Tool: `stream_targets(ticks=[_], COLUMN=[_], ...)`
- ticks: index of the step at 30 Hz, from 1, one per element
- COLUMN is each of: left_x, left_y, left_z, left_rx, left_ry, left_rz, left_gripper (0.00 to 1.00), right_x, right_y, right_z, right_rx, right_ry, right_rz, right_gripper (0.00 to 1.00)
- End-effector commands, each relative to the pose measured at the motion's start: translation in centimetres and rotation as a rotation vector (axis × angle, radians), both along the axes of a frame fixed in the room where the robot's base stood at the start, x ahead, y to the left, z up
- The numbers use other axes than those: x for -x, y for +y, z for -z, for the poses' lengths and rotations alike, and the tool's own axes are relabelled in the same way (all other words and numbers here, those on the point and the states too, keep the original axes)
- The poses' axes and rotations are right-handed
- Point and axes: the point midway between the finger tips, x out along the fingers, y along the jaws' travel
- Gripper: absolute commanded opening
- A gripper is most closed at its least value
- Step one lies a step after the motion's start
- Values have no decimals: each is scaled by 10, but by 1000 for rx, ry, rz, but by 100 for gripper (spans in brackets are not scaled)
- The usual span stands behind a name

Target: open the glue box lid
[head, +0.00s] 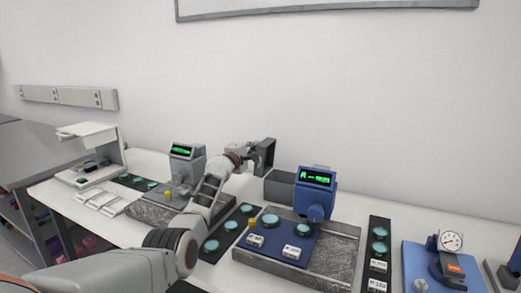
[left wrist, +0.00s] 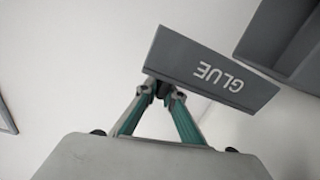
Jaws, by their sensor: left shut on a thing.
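The glue box (head: 278,189) is a dark grey box at the back of the table, left of the blue instrument. Its lid (head: 266,156) is a dark grey panel standing roughly upright above the box's left side. In the left wrist view the lid (left wrist: 215,72) shows the word GLUE, and part of the box (left wrist: 293,45) is at upper right. A gap shows between them there; I cannot tell whether a hinge joins them. My left gripper (head: 250,156) is shut on the lid's edge, with its fingertips (left wrist: 163,90) at that edge. My right gripper is out of view.
A blue instrument (head: 316,178) with a lit display stands right of the box. A grey instrument (head: 181,153) is left of my arm. Dark strips with green discs (head: 379,248) and a dial gauge (head: 451,241) occupy the table front and right.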

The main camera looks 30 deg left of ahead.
Motion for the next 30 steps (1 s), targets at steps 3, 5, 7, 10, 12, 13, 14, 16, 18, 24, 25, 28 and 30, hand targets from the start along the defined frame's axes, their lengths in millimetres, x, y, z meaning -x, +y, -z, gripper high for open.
stream_targets(ticks=[3, 5, 7, 10, 12, 13, 14, 16, 18, 24, 25, 28, 30], left_x=[0, 0, 1, 1, 1, 1, 1, 1, 1, 1, 1, 1, 1], left_y=[8, 11, 14, 16, 18, 18, 18, 19, 19, 20, 20, 20, 20], left_z=[8, 9, 10, 13, 14, 14, 14, 14, 14, 14, 14, 14, 14], left_rx=[72, 104, 133, 165, 180, 186, 190, 198, 202, 203, 203, 202, 202], left_ry=[-1, -4, -6, -8, -9, -9, -9, -10, -10, -10, -10, -10, -11], left_rz=[1, 1, 2, 2, 2, 2, 2, 2, 3, 3, 2, 2, 2], left_gripper=[0, 0, 0, 0, 0, 0, 0, 0, 0, 0, 0, 0, 23], right_x=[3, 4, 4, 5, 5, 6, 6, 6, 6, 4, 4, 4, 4], right_y=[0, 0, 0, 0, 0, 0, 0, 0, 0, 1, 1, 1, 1], right_z=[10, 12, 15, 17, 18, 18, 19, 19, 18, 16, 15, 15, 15], right_rx=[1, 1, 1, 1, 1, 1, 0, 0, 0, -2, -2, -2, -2], right_ry=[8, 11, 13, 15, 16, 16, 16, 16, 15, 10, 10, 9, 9], right_rz=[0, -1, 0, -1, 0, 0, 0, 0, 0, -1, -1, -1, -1], right_gripper=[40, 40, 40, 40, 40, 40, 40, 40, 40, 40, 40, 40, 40])
